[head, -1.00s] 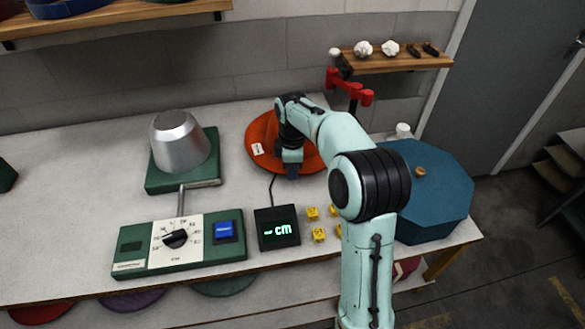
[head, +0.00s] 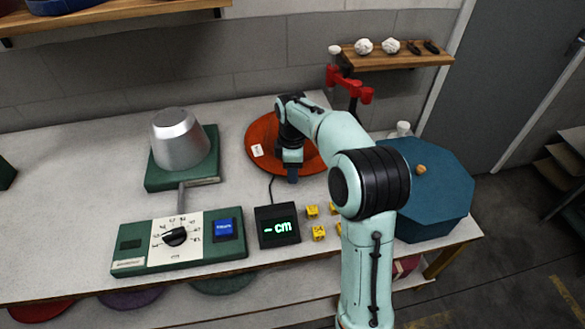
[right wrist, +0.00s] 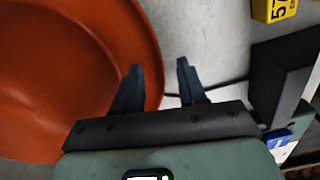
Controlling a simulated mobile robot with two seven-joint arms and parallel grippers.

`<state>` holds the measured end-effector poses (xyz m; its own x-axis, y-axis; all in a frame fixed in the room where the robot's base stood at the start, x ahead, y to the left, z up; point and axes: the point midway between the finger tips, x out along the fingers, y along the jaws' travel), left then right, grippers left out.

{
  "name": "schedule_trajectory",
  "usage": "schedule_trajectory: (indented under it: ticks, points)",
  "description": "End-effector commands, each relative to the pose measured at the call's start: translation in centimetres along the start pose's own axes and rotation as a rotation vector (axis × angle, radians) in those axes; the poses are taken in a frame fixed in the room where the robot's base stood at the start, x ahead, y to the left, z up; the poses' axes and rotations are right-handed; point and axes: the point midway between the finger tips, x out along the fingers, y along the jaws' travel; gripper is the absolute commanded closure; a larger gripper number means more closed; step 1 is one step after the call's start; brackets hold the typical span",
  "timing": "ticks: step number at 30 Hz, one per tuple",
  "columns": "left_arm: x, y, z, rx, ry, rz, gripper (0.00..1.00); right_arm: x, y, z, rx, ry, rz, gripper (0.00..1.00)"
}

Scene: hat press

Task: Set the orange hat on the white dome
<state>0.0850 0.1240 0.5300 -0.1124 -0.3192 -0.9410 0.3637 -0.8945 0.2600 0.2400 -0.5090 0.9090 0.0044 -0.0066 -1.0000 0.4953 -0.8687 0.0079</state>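The orange hat (head: 262,133) lies on the table at the back, with a white tag on its left side; my right arm hides part of it. In the right wrist view its wide brim (right wrist: 60,70) fills the left. My right gripper (head: 292,177) is at the hat's front edge. Its fingers (right wrist: 159,72) are open, one over the brim and one just outside it; I cannot tell whether they touch it. The dome (head: 180,143) looks silver-grey and stands bare on a green base (head: 182,184) left of the hat. My left gripper is out of view.
A green dial panel (head: 180,241) and a black display (head: 277,226) stand in front. Small yellow blocks (head: 318,233) lie right of the display. A blue octagonal box (head: 430,190) is at the right, beside my arm. The table's left is mostly clear.

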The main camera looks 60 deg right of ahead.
Motion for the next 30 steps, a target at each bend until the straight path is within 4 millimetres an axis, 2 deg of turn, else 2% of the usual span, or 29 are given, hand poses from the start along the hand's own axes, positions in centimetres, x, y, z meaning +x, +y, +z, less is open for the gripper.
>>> schedule_trajectory:
  ticks: [3, 7, 15, 21, 25, 30]
  points:
    - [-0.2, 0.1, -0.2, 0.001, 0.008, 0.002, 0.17, -0.1, 0.0, 0.0, 0.0, 0.0, 0.0, 0.59]
    - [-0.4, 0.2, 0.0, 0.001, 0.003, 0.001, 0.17, -1.9, 0.1, -0.1, -0.001, 0.002, 0.003, 0.59]
    - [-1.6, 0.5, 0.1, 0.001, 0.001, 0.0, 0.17, -8.2, 0.1, -0.1, 0.0, 0.003, 0.005, 0.59]
    - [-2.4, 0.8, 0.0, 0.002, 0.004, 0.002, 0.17, -11.8, 0.1, -0.1, -0.001, 0.002, 0.003, 0.59]
    - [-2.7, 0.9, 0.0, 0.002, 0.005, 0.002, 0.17, -13.0, 0.0, 0.0, 0.0, 0.001, 0.001, 0.59]
    - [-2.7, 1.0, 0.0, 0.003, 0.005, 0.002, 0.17, -13.4, 0.0, 0.0, 0.0, 0.0, 0.001, 0.59]
